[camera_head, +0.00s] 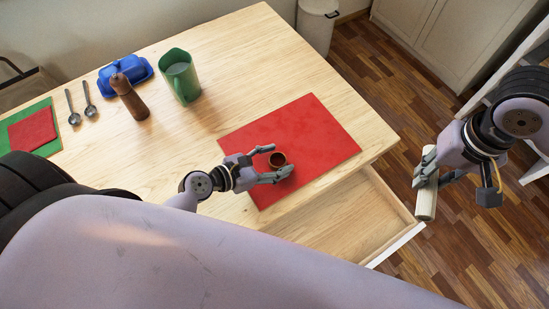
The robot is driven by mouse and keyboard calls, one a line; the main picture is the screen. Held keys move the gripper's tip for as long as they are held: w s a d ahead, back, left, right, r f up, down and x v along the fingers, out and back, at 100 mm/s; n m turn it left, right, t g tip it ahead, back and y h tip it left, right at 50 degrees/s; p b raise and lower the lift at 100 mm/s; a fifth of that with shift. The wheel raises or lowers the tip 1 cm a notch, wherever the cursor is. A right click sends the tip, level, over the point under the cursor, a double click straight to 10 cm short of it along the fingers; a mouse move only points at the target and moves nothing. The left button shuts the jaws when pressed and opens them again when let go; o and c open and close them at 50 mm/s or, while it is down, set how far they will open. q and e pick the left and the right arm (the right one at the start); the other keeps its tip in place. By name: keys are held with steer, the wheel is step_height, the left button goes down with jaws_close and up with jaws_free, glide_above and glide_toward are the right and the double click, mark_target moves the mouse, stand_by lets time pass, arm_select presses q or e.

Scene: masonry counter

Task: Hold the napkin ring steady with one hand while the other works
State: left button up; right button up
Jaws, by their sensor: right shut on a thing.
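The napkin ring (277,160) is a small dark brown ring on the red placemat (318,135). My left gripper (279,162) is open at the ring, with one finger on its far side and one on its near side. I cannot tell whether the fingers touch it. My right gripper (428,178) is shut on a pale cylinder, which looks like a rolled napkin (427,200). It holds the roll upright, to the right of the table in the picture. The gripper's fingers hide part of the roll.
A drawer (335,220) stands open at the table's near right edge. A green pitcher (183,85), brown mill (130,98), blue butter dish (125,70), two spoons (74,117) and folded red and green cloths (33,128) stand at the left. The table's far middle is clear.

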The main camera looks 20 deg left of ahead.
arm_select(q)
steer(key=c, duration=0.9)
steer(key=shift+c, duration=0.2)
stand_by(0.3)
steer(key=shift+a, duration=0.15)
arm_select(e)
steer(key=s+a+f+m+g+y, duration=0.15)
steer(key=a+m+y, duration=0.5)
steer(key=a, duration=0.65)
steer(key=s+a+f+m+g+y, duration=0.1)
steer(key=s+a+m+g+y, duration=0.15)
steer(key=a+m+y, duration=0.8)
steer(key=shift+w+a+f+m+t, duration=1.2)
steer(key=shift+w+a+m+t, duration=0.9)
steer(key=shift+w+a+t, duration=1.75)
steer(key=shift+t, duration=0.65)
steer(key=shift+s+d+f, duration=0.2)
steer(key=shift+d+f, duration=0.05)
steer(key=shift+f, duration=1.3)
steer(key=shift+s+d+f, duration=0.15)
steer(key=shift+d+f, duration=0.15)
steer(key=shift+f, duration=1.3)
steer(key=shift+s+d+f, duration=0.2)
steer(key=shift+d+f, duration=0.05)
steer(key=shift+f, duration=1.3)
